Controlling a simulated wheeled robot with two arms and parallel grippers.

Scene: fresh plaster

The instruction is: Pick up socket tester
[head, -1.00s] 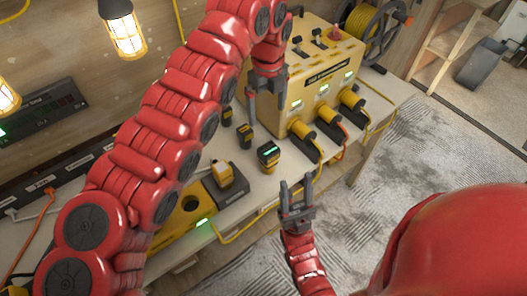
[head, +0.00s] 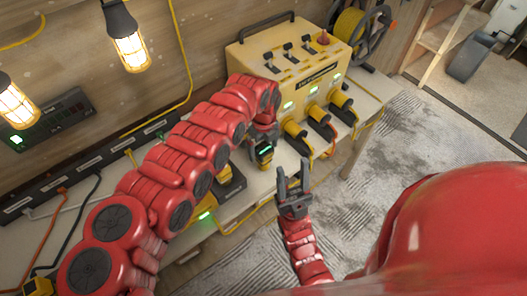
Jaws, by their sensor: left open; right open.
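The socket tester (head: 264,152), a small black and yellow device with a lit green screen, stands upright on the workbench in front of the yellow power box. My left gripper (head: 261,139) is down right at the tester, its dark fingers close to the tester's top and sides. It is open; whether a finger touches the tester I cannot tell. My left arm hides part of the bench behind it. My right gripper (head: 293,174) is open and empty, pointing up in front of the bench edge.
The yellow power box (head: 300,65) with plugs and cables stands just behind the tester. A charger with a yellow battery (head: 225,175) sits left of it, partly hidden by my arm. A cable reel (head: 350,30) is at the back.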

